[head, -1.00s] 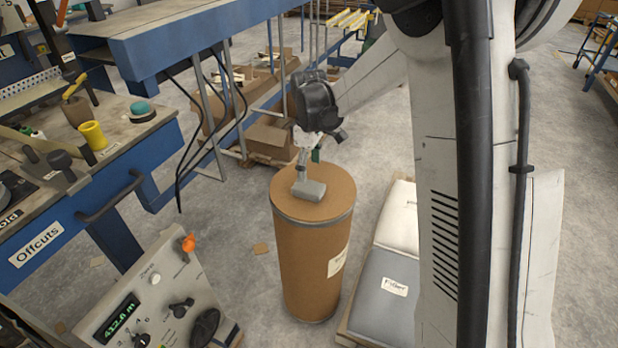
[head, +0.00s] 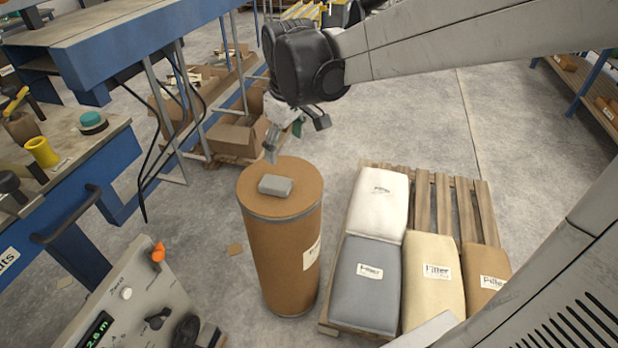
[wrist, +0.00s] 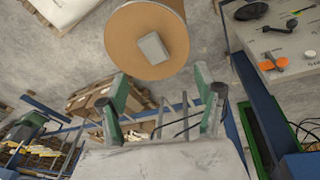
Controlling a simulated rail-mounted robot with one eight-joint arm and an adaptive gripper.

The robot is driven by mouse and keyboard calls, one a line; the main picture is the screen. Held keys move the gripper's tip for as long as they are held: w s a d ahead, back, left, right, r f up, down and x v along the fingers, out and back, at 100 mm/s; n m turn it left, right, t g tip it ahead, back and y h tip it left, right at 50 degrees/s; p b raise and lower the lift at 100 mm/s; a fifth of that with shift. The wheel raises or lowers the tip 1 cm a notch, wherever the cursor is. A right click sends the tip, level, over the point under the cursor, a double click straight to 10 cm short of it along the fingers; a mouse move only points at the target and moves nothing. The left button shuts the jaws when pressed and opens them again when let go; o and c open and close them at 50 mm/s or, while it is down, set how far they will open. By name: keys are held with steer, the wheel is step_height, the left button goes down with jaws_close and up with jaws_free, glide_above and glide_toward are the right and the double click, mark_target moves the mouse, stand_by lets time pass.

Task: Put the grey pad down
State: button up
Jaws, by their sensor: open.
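The grey pad (head: 275,186) lies flat on the round top of the brown drum (head: 283,252). In the wrist view the pad (wrist: 153,48) sits near the middle of the drum's top (wrist: 120,42). My gripper (head: 270,156) is above and behind the pad in the head view, clear of it. In the wrist view my gripper (wrist: 160,85) has its two green-and-grey fingers spread wide, with nothing between them. The pad is beyond the fingertips, apart from them.
A pallet (head: 452,205) with several filter bags stands right of the drum. A control panel (head: 130,305) and a blue workbench (head: 100,185) are at the left. Cardboard boxes (head: 235,135) lie behind the drum. Open floor (head: 420,120) lies at the back right.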

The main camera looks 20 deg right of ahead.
steer(key=s+r+m+t, duration=0.1)
steer(key=s+m+t, duration=0.3)
steer(key=s, duration=1.4)
steer(key=shift+s+m, duration=0.2)
steer(key=shift+m, duration=0.9)
steer(key=shift+o, duration=0.5)
